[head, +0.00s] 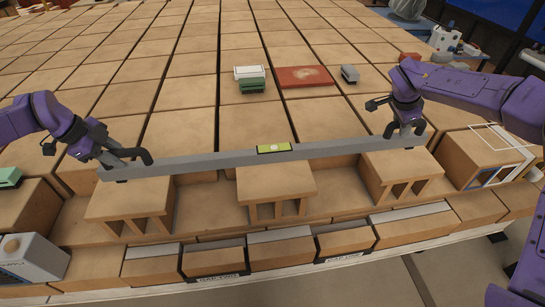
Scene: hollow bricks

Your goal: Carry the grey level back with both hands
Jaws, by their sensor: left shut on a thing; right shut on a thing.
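The grey level (225,161) is a long bar with a yellow-green vial window (274,148) near its middle. It spans left to right across the head view, over the rear parts of three raised hollow bricks. Its right end sits a little higher in the picture. My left gripper (123,167) is shut on the level near its left end. My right gripper (405,137) is shut on it near its right end. I cannot tell whether the level touches the bricks below or hangs just above them.
The raised hollow bricks stand at left (130,199), middle (275,181) and right (399,166). Behind lie a green-and-white block (250,80), a red plate (303,77) and a small grey block (350,73). A white-outlined brick (478,158) is at right. A grey-white device (30,257) stands front left.

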